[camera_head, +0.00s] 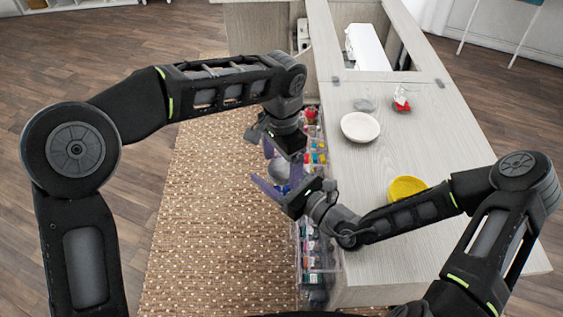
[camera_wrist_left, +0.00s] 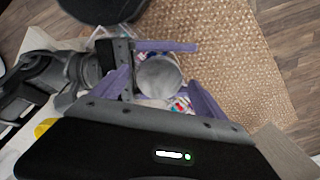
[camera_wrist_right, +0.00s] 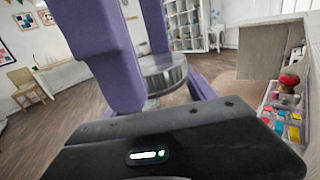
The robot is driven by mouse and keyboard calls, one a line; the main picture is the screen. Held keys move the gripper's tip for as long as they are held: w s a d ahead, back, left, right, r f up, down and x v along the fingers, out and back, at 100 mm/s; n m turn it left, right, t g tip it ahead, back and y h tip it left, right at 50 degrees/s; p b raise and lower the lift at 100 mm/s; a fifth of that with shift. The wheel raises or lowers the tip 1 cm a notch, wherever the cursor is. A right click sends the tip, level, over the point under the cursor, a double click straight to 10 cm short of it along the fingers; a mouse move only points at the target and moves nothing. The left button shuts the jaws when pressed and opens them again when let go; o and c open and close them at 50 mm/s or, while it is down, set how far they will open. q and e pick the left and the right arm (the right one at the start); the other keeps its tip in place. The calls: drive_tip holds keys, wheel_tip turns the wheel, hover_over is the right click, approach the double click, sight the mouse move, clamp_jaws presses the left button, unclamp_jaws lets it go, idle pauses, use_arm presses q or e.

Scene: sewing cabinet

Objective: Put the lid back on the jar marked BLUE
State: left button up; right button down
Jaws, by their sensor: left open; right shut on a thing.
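A clear glass jar with a round silvery metal lid (camera_wrist_right: 163,70) shows between the purple fingers in the right wrist view. The glass (camera_wrist_right: 163,96) is below the lid. My right gripper (camera_head: 281,190) is shut on the jar, beside the cabinet and above the rug. My left gripper (camera_head: 281,159) is open over the same spot, its fingers either side of the lid's round grey top (camera_wrist_left: 158,77). In the head view the silvery lid (camera_head: 279,170) is partly hidden by the fingers. I cannot tell whether the lid is seated. No BLUE marking is readable.
The cabinet top (camera_head: 385,155) holds a white dish (camera_head: 361,127), a yellow bowl (camera_head: 406,188), a small grey disc (camera_head: 365,104) and a red item (camera_head: 402,102). A white machine (camera_head: 368,48) sits in the opening behind. Racks of colourful supplies (camera_head: 316,158) line the cabinet's left side.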

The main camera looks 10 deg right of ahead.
use_arm(q)
wheel_tip(320, 180, up, 8)
drive_tip(key=shift+f, duration=0.25)
idle(0.5)
drive_tip(key=shift+w, duration=0.1)
